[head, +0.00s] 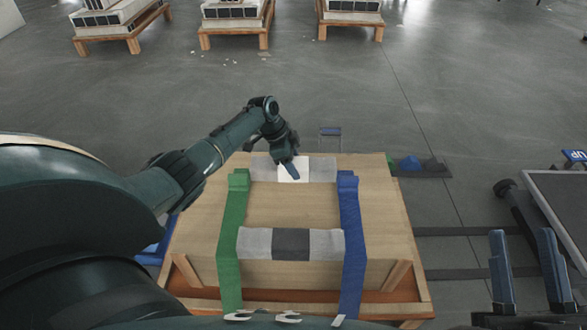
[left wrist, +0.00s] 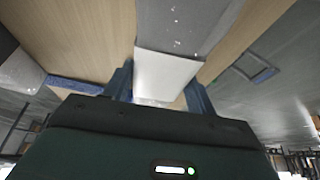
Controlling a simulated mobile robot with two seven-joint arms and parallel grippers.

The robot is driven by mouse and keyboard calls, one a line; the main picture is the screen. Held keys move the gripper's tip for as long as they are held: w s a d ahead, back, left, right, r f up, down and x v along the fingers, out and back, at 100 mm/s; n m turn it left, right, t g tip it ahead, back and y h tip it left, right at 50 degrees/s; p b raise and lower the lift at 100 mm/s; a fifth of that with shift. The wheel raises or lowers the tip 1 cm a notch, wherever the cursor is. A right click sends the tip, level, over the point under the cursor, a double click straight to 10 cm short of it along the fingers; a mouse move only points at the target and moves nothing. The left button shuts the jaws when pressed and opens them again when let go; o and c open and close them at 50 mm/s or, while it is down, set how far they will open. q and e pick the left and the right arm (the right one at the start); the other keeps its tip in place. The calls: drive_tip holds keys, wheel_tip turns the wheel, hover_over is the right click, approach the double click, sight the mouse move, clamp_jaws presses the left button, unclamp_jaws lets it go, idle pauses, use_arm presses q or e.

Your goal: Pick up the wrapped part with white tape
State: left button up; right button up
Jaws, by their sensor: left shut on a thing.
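The wrapped part with white tape (head: 322,169) is a grey bar with a white band round its middle. It lies crosswise at the far edge of the wooden crate top. My left gripper (head: 291,170) is shut on it at the white band. In the left wrist view the white band (left wrist: 165,75) sits between the two blue fingers (left wrist: 160,92). I cannot tell if the part is clear of the wood. A second grey wrapped part with dark tape (head: 291,243) lies at the near side. My right gripper (head: 521,236) is open and empty at the lower right.
A green strap (head: 233,220) and a blue strap (head: 352,230) run along the sides of the wooden crate (head: 290,205). Small blue and dark pieces (head: 410,163) lie right of it. A dark platform (head: 565,205) stands at the right. Loaded pallets (head: 235,25) stand far back.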

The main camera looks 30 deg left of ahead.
use_arm(q)
drive_tip(key=c, duration=0.4)
drive_tip(key=shift+r, duration=0.1)
drive_tip(key=shift+c, duration=0.6)
